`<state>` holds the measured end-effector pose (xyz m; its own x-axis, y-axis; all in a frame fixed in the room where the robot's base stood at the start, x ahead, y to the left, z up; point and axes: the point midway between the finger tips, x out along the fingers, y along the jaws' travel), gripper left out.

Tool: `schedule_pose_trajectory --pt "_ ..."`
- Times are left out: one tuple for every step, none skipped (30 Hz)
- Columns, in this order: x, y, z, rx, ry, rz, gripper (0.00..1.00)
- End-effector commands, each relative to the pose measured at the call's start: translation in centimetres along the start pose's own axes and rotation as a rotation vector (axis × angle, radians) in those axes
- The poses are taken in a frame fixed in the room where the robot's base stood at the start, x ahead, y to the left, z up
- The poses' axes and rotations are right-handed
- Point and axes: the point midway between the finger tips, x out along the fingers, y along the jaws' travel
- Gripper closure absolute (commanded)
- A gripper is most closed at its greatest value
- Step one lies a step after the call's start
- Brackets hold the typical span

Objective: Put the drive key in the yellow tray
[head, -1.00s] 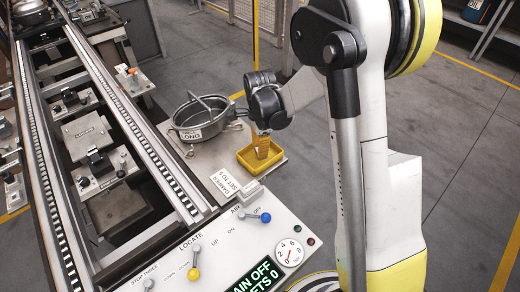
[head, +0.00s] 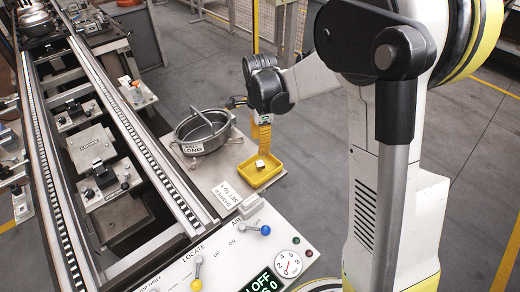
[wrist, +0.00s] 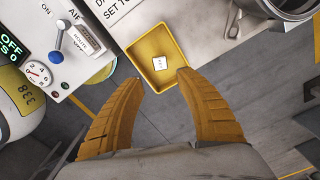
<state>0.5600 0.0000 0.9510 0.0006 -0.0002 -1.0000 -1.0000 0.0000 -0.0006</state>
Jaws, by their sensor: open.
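The yellow tray (head: 277,173) stands on the steel plate beside the control panel. It also shows in the wrist view (wrist: 146,45). A small pale metal block with a marked top, which looks like the drive key (wrist: 159,63), lies flat on the tray floor. It also shows in the head view (head: 260,164). My gripper (wrist: 160,77) is open and empty, its yellow fingers spread apart. In the head view my gripper (head: 262,148) is just above the tray, with its fingertips clear of the block.
A round metal pot (head: 203,133) labelled LONG stands behind the tray to the left. A DAMPER sign (head: 226,193) lies to the left of the tray. The control panel (head: 225,262) with levers and a gauge is in front. Conveyor rails run along the left.

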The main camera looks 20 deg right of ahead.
Motion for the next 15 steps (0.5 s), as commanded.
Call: schedule_pose_trajectory --pt "-0.9 0.0 0.0 0.000 0.000 0.000 0.57" --pt "-1.2 0.0 0.0 0.000 0.000 0.000 0.57" --pt "-1.5 0.0 0.0 0.000 0.000 0.000 0.57" --pt "-1.8 0.0 0.0 -0.002 0.000 -0.001 0.57" --pt "-2.0 0.1 0.0 -0.008 0.000 -0.003 0.57" --pt "-2.4 0.3 0.0 -0.022 0.000 -0.009 0.57" --pt "-2.8 0.5 0.0 -0.038 0.000 -0.015 0.57" --pt "-3.3 0.8 0.0 -0.061 0.001 -0.024 0.57" --pt "-4.1 1.3 0.0 -0.101 0.002 -0.041 0.57" --pt "-4.8 1.7 0.0 -0.139 0.004 -0.055 0.57" --pt "-5.5 2.2 0.0 -0.183 0.007 -0.073 0.57" --pt "-6.6 3.1 0.0 -0.249 0.012 -0.099 0.57" --pt "-7.4 3.8 0.0 -0.302 0.018 -0.120 0.57" --pt "-8.2 4.5 0.0 -0.358 0.026 -0.142 0.57" --pt "-9.2 5.5 0.0 -0.432 0.038 -0.171 0.57"
